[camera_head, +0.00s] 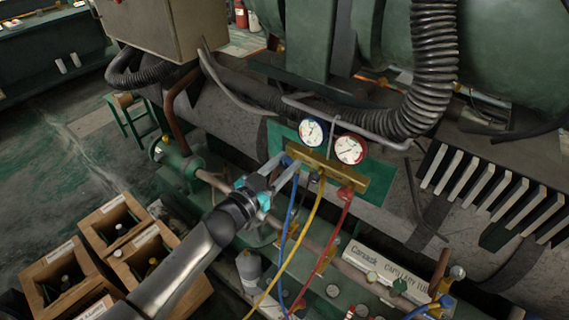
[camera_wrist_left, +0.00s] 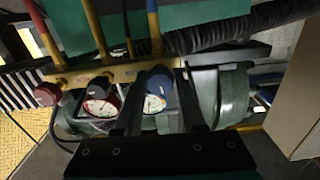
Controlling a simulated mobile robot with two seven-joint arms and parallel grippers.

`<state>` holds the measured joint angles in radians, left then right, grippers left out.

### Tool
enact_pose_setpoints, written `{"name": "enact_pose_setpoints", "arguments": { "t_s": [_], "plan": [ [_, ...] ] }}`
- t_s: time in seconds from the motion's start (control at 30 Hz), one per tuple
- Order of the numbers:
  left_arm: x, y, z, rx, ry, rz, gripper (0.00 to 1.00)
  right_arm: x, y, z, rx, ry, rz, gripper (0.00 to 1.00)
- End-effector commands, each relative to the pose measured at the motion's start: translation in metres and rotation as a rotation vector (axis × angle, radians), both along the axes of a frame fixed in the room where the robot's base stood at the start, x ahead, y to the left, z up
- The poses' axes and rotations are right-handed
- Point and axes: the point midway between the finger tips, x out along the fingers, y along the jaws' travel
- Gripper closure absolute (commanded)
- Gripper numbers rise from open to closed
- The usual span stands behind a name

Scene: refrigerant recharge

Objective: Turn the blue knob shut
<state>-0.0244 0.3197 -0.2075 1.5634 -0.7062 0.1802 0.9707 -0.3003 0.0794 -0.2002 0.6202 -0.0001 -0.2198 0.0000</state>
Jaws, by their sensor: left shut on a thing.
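The blue knob (camera_wrist_left: 159,80) sits at one end of the brass manifold (camera_head: 328,172), below the blue-rimmed gauge (camera_head: 312,131). My left gripper (camera_head: 283,167) reaches it from the lower left. In the left wrist view the two dark fingers (camera_wrist_left: 158,92) stand on either side of the knob, and the gripper is shut on it. In the head view the fingers mostly hide the knob. The red knob (camera_head: 345,193) is at the manifold's other end and also shows in the left wrist view (camera_wrist_left: 47,94). My right gripper is not in view.
A red-rimmed gauge (camera_head: 349,150) stands beside the blue one. Blue, yellow (camera_head: 302,240) and red (camera_head: 334,238) hoses hang from the manifold close to my left fingers. A ribbed black hose (camera_head: 433,70) curves above. Wooden crates (camera_head: 108,222) with bottles stand at lower left.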

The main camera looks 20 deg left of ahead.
Motion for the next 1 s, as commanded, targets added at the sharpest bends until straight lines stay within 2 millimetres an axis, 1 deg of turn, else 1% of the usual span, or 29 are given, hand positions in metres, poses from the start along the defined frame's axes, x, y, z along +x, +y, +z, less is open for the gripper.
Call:
{"name": "enact_pose_setpoints", "arguments": {
  "t_s": [0.27,1.0],
  "plan": [
    [-0.0001,-0.0001,-0.0001,0.146,-0.053,0.000,1.00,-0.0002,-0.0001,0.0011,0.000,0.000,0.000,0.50],
    [-0.0003,-0.0006,-0.0010,0.800,-0.290,-0.001,1.00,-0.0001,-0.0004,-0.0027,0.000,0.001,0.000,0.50]
  ]
}}
